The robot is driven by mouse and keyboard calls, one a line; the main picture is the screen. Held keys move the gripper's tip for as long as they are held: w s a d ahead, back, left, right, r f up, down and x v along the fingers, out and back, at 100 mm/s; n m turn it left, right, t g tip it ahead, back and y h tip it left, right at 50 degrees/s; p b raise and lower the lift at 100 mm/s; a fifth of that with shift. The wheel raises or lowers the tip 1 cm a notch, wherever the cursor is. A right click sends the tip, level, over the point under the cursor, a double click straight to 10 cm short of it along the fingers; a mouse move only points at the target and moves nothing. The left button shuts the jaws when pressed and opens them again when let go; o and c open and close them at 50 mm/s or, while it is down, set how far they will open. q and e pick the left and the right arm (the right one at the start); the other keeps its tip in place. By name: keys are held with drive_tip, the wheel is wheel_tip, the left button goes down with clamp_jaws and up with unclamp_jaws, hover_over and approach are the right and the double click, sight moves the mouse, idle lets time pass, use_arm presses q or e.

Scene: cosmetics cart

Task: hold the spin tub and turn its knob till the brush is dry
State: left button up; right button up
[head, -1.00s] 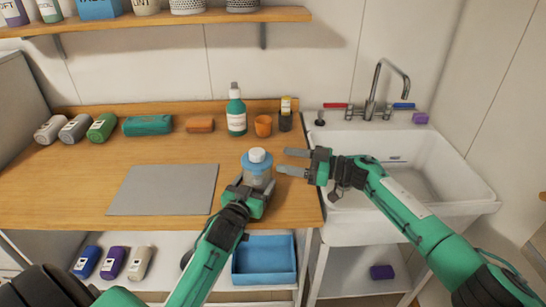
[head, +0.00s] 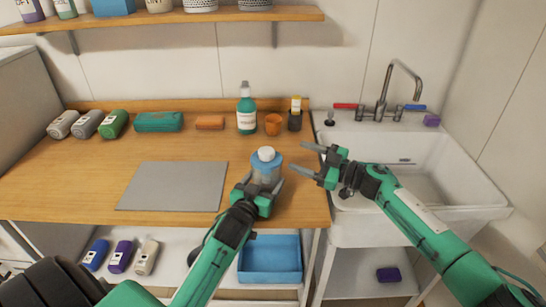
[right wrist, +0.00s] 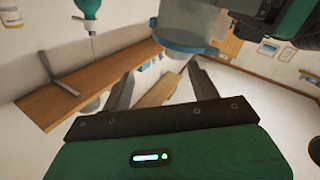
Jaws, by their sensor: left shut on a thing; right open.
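The spin tub (head: 266,170) is a clear tub with a blue rim and a white knob (head: 266,153) on top. It stands upright near the counter's front edge. My left gripper (head: 265,186) is shut on its lower body from the front. My right gripper (head: 300,157) is open and empty, just right of the tub and apart from it, its fingers pointing left. In the right wrist view, the tub's blue rim (right wrist: 188,47) shows beyond the open fingers (right wrist: 160,82). I cannot make out a brush in the tub.
A grey mat (head: 172,186) lies left of the tub. A green bottle (head: 246,112), an orange cup (head: 273,124) and a dark holder (head: 295,120) stand behind it. The sink (head: 420,180) is at the right. A blue bin (head: 270,262) sits below the counter.

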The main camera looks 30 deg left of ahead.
drive_tip(key=a+n+t, duration=0.1)
drive_tip(key=t, duration=0.2)
drive_tip(key=n+t+h, duration=0.8)
drive_tip(key=n+t, duration=0.5)
drive_tip(key=n, duration=0.6)
approach(267, 158)
drive_tip(key=shift+n, duration=0.3)
drive_tip(key=x, duration=1)
drive_tip(key=shift+w+a, duration=0.2)
drive_tip(key=shift+w, duration=0.05)
drive_tip(key=shift+c, duration=0.2)
drive_tip(key=c, duration=0.9)
